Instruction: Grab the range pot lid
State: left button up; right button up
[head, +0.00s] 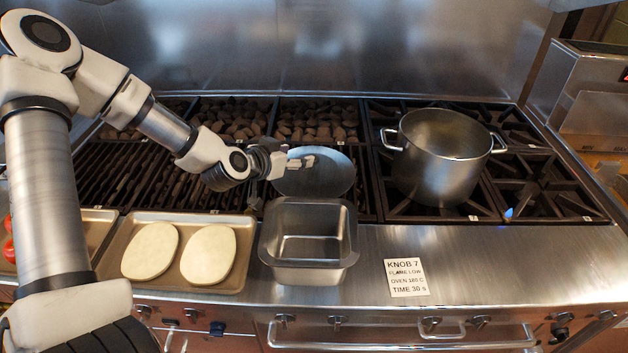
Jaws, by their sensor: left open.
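The range pot lid (330,182) is a round, grey metal disc lying on the grill behind the square metal pan. My left gripper (298,162) reaches in from the left, with its pale fingers over the far left part of the lid. It is open. The gripper covers part of the lid, and I cannot tell whether the fingers touch it or where the lid's handle is. The steel pot (440,170) stands uncovered on the range burners to the right. My right gripper is not in view.
A square metal pan (308,276) stands on the front ledge just before the lid. A tray (197,286) with two flatbreads lies to its left. A sign (406,278) lies on the steel counter. A blue flame (509,212) burns right of the pot.

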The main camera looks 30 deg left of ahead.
aim_at(301, 178)
pick_arm(q)
jog(key=w+f+b, duration=0.1)
jog(key=w+f, duration=0.1)
jog(key=f, duration=0.1)
jog(key=shift+w, duration=0.4)
jog(key=x, duration=0.5)
jog(key=shift+w+d+f, duration=0.1)
jog(key=shift+w+f, duration=0.1)
jog(key=shift+f, duration=0.05)
jog(key=shift+s+r, duration=0.15)
jog(key=shift+s, duration=0.05)
jog(key=c, duration=0.5)
grip_shut()
